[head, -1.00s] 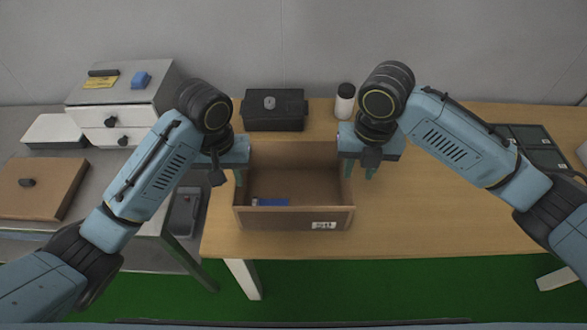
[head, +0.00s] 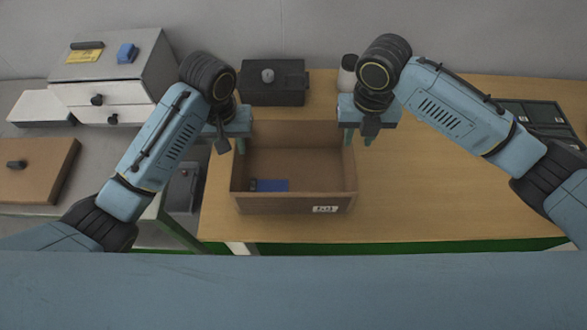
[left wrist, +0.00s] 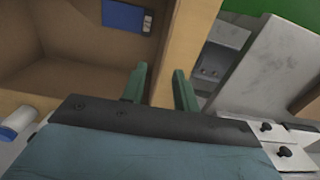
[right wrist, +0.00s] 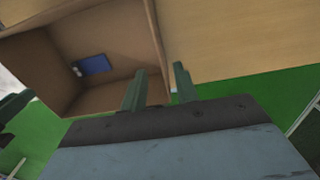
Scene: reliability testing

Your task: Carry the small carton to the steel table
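The small carton is a brown open-topped box (head: 285,206) with a white label on its front, standing on the wooden table (head: 440,215). A blue item (head: 272,186) lies inside it. My left gripper (head: 236,146) is at the carton's left wall; in the left wrist view its fingers (left wrist: 160,88) straddle the wall's rim, apart. My right gripper (head: 357,138) is at the right wall; in the right wrist view its fingers (right wrist: 158,88) stand either side of that wall, with a gap visible. The grey steel table (head: 85,182) is at the left.
A drawer cabinet (head: 135,80) and a brown board with a black knob (head: 48,180) are on the steel table. A black case (head: 273,85) and a partly hidden white bottle (head: 347,77) stand behind the carton. Dark panels (head: 540,125) lie far right. The wooden table's right middle is clear.

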